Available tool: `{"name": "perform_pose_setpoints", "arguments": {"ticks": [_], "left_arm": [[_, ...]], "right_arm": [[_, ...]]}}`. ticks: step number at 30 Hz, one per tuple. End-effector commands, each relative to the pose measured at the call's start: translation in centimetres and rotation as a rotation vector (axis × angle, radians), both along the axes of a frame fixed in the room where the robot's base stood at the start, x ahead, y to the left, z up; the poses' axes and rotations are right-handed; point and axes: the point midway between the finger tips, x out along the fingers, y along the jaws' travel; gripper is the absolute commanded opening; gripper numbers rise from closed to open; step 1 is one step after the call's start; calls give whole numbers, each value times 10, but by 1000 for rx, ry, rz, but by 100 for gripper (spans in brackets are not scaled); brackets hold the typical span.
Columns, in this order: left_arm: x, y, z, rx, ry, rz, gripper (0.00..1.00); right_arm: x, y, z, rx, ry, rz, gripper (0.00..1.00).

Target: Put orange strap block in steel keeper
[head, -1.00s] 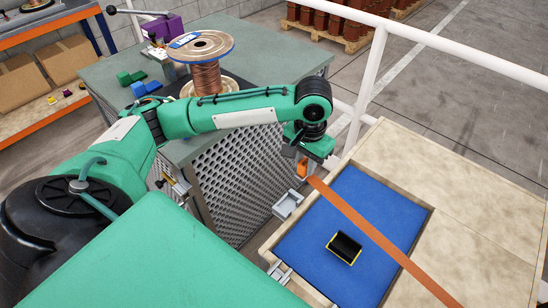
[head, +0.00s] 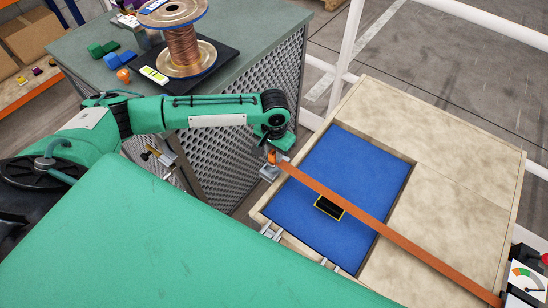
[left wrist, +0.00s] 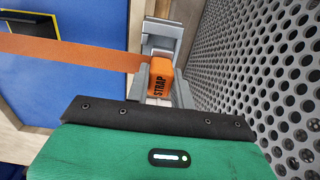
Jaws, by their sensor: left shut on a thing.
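The orange strap block (left wrist: 159,86), marked STRAP, is held between the fingers of my left gripper (left wrist: 160,90). In the head view the block (head: 272,157) shows small under the left gripper (head: 271,160), at the upper left end of a long orange strap (head: 390,233). The steel keeper (head: 266,174) is on the box's left side, close below the block. In the left wrist view the keeper (left wrist: 163,38) lies just beyond the block and in line with it. I cannot tell whether they touch. The block's lower side is hidden. My right gripper is out of view.
The strap crosses a wooden box (head: 465,165) with a blue floor (head: 345,170) and a black, yellow-edged piece (head: 328,208). A perforated cabinet (head: 235,155) stands close to the keeper. A copper spool (head: 183,45) stands on its top. White rails (head: 345,55) run behind.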

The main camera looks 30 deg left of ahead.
Motion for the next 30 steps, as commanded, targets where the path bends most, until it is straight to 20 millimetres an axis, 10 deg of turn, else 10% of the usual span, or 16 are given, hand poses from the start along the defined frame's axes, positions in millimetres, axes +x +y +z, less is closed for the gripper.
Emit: {"name": "perform_pose_setpoints", "arguments": {"ticks": [17,18,21,30], "left_arm": [[-1,0,-36,0,2,0,0],[-1,0,-37,0,2,0,27],[-1,0,-37,0,2,0,45],[0,0,-36,1,1,0,45]], "right_arm": [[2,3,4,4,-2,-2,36],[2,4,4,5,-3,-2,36],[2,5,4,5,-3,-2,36],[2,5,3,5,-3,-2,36]]}}
